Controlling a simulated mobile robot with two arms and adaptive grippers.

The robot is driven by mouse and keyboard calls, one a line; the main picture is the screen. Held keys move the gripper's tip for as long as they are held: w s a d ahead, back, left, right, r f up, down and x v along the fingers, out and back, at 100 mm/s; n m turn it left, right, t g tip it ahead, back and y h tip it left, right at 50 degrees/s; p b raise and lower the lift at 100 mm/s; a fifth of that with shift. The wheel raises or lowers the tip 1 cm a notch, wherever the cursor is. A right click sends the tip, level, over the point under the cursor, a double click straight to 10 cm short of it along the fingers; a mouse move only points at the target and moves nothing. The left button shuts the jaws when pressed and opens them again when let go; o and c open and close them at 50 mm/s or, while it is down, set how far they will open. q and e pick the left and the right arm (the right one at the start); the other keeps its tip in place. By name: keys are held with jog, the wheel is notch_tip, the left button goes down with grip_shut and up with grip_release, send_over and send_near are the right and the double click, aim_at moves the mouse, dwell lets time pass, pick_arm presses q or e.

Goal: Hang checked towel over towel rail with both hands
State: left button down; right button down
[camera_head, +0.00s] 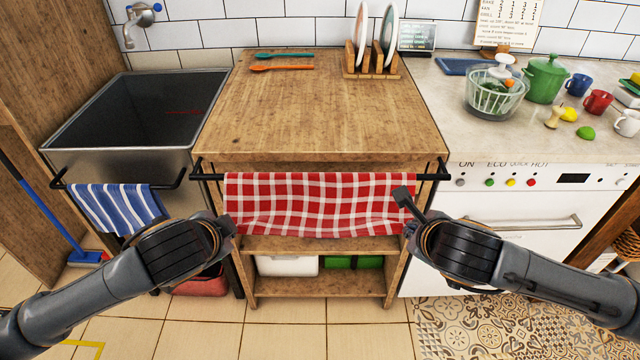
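The red-and-white checked towel (320,203) is spread wide across the front of the wooden counter. It covers the middle of the black towel rail (434,177), whose two ends show bare on either side. Its top edge lies level with the rail and its lower edge hangs slightly wavy; whether any cloth hangs behind the rail is hidden. My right gripper (403,196) is at the towel's right edge, with one dark finger in front of the cloth. My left gripper (229,226) is by the towel's lower left corner, its fingers mostly hidden by its wrist.
A blue striped towel (115,207) hangs on another rail below the sink (137,110) at left. The wooden top (320,120) is largely clear, with utensils and a plate rack (371,70) at the back. An oven handle (520,224) is at right, near my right arm.

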pick_arm(q)
jog(key=shift+f, duration=0.2)
pick_arm(e)
jog(key=shift+f, duration=0.2)
pick_arm(q)
jog(key=c, duration=1.3)
grip_release()
pick_arm(e)
jog(key=c, duration=1.3)
grip_release()
pick_arm(q)
jog(key=shift+s, duration=0.1)
pick_arm(e)
jog(key=shift+s, duration=0.1)
